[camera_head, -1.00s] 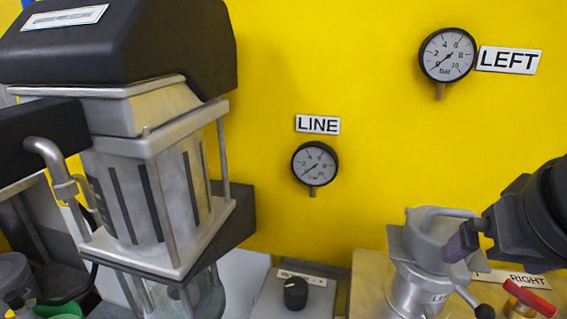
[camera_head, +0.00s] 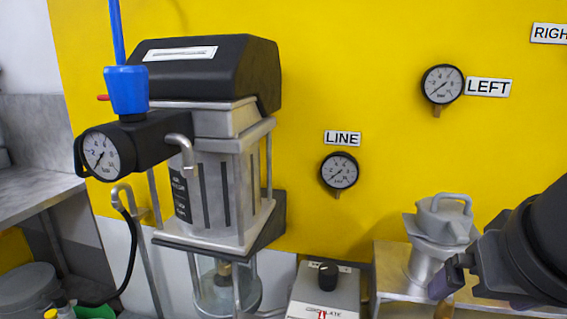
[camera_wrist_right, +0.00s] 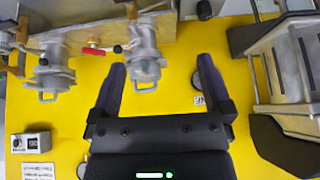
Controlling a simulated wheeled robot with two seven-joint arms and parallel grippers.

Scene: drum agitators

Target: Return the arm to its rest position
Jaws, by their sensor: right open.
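My right gripper (camera_head: 447,278) is at the lower right of the head view, in front of a metal agitator unit (camera_head: 443,222) with a loop handle on top. In the right wrist view, the same gripper (camera_wrist_right: 163,85) shows two dark purple fingers spread wide with nothing between them. In that view, one metal unit (camera_wrist_right: 145,62) lies beyond the fingers and another (camera_wrist_right: 50,75) is farther left. Most of my right arm's forearm hides the bench at the head view's right edge. My left gripper is not in view.
A large pump with a black hood (camera_head: 208,75), blue knob (camera_head: 126,90) and gauge (camera_head: 103,155) stands at left. A control box (camera_head: 325,290) is at bottom centre. The LINE gauge (camera_head: 339,171) and LEFT gauge (camera_head: 442,84) are on the yellow wall (camera_head: 400,30).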

